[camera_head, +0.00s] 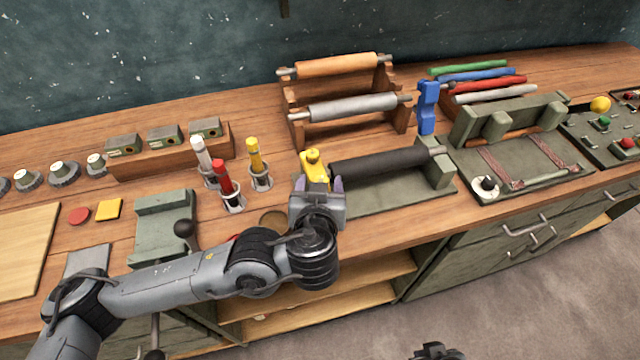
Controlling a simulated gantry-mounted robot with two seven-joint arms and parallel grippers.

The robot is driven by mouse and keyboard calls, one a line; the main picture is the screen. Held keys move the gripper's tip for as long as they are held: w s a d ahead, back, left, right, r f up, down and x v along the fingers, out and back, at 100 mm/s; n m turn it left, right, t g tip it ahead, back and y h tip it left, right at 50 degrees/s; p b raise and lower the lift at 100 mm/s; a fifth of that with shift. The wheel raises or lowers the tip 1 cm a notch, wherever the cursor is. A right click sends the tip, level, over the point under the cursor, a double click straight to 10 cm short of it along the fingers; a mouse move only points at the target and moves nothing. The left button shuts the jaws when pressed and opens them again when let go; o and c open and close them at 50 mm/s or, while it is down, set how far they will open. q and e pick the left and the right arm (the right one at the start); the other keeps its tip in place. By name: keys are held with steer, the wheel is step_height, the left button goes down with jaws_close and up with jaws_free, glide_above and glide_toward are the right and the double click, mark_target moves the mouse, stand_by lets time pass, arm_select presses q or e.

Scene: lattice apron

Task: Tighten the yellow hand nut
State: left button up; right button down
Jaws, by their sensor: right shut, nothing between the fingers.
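A yellow part with a rounded knob on top (314,160), which I take to be the yellow hand nut, sits at the left end of the black roller (385,161). My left gripper (318,184) is right at it, with its purple fingertips apart, one on each side of the yellow part's lower portion. The gripper body hides that lower portion, and I cannot see whether the fingers touch it. My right gripper (437,352) is shut and empty, low at the bottom edge in front of the bench, only partly in view.
The roller's green base (385,195) rests on the wooden bench. Red, white and yellow handled tools (255,155) stand in holders to the left. A blue upright part (427,108) and a rack with two rollers (345,107) stand behind. A green press frame (515,150) is to the right.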

arm_select(q)
steer(key=v, duration=1)
steer(key=shift+s+r, duration=0.25)
steer(key=shift+s, duration=0.1)
arm_select(e)
steer(key=shift+d+r, duration=0.1)
steer(key=shift+r, duration=0.05)
arm_select(q)
steer(key=shift+a, duration=0.1)
